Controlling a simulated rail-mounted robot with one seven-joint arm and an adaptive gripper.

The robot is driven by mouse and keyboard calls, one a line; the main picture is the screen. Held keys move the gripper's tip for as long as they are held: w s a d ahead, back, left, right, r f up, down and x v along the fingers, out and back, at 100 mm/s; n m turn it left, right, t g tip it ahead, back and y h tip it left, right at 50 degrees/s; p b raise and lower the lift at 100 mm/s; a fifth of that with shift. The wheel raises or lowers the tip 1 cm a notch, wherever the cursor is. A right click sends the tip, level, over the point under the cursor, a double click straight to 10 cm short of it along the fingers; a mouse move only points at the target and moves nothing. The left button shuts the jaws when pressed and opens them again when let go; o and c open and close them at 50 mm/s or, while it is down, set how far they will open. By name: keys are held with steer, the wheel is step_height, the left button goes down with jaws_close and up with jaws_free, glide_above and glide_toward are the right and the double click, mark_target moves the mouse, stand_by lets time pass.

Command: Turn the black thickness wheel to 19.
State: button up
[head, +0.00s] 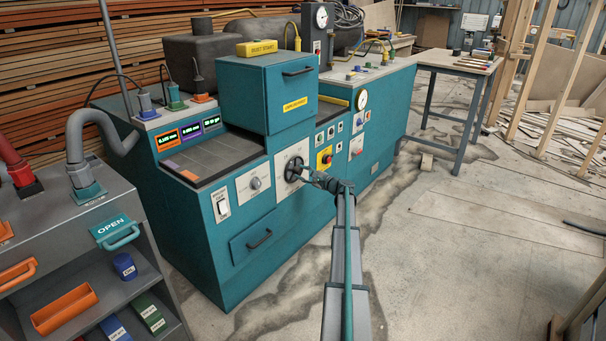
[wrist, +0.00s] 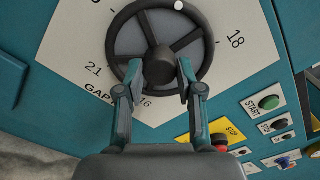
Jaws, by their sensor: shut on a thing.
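The black thickness wheel (wrist: 124,36) is a spoked handwheel on a white dial plate (wrist: 255,65) on the teal machine. The wheel also shows in the head view (head: 293,168) on the machine's front. My gripper (wrist: 160,72) reaches in from below in the wrist view, its two fingers on either side of the wheel's lower part, shut on it. It also shows in the head view (head: 303,171). A white dot (wrist: 179,5) marks the wheel's top rim, right of centre. The numbers 18, 16 and 21 show on the plate; 19 is not visible.
A drawer handle (head: 259,239) and a grey knob (head: 256,183) are near the wheel. The floor (head: 430,260) at right is mostly open.

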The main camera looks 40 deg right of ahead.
steer(key=o, duration=1.2)
steer(key=shift+c, duration=0.2)
steer(key=s+d, duration=0.1)
steer(key=s, duration=1.1)
steer(key=shift+d, duration=0.2)
steer(key=shift+n, duration=0.3)
